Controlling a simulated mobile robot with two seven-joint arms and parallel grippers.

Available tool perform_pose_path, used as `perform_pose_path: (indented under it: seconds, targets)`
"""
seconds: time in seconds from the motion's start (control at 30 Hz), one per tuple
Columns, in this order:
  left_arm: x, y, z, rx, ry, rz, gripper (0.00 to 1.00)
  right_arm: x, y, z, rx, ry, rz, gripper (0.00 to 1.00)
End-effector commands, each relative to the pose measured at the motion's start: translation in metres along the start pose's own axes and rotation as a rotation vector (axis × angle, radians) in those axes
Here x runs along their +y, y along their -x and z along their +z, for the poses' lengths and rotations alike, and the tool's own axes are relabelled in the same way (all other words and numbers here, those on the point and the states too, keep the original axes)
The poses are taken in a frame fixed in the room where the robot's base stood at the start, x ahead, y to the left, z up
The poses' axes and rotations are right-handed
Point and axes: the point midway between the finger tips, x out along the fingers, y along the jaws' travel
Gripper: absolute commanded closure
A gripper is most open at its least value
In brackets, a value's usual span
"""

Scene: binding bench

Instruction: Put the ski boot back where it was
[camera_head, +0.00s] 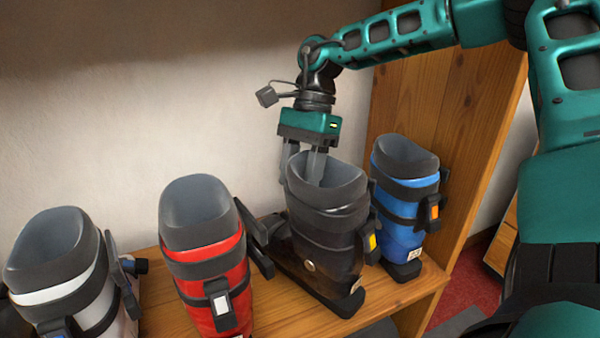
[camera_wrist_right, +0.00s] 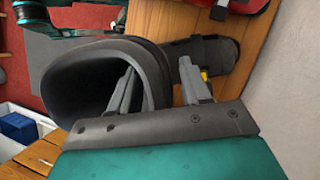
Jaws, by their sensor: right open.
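A black-brown ski boot (camera_head: 325,235) with a grey cuff stands upright on the wooden shelf (camera_head: 165,300), between a red boot and a blue boot. My right gripper (camera_head: 302,172) is at the top of its cuff, pointing down. One finger is inside the boot's opening and the other is outside, with the cuff wall between them. In the right wrist view the open fingers (camera_wrist_right: 158,82) straddle the rim of the dark boot (camera_wrist_right: 75,75), with gaps showing. The boot's sole is only partly visible. My left gripper is not in view.
The red boot (camera_head: 210,265) stands left of the black one, and a white boot (camera_head: 65,275) farther left. The blue boot (camera_head: 405,200) is close on the right, by the wooden side panel (camera_head: 435,100). A pale wall (camera_head: 150,110) is behind.

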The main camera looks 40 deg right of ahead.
Motion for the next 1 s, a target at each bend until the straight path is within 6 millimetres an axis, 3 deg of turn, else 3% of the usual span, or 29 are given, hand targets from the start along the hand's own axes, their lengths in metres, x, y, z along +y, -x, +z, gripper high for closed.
perform_pose_path:
  seconds: [0.23, 0.7, 1.0]
  targets:
    - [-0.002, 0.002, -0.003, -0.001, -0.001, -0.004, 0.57, -0.001, 0.015, 0.001, 0.0, 0.0, -0.003, 0.53]
    - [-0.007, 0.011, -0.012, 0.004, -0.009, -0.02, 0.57, 0.0, 0.107, 0.002, 0.0, 0.0, -0.002, 0.53]
    - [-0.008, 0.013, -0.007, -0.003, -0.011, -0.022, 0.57, 0.0, 0.122, 0.001, 0.0, 0.002, 0.002, 0.53]
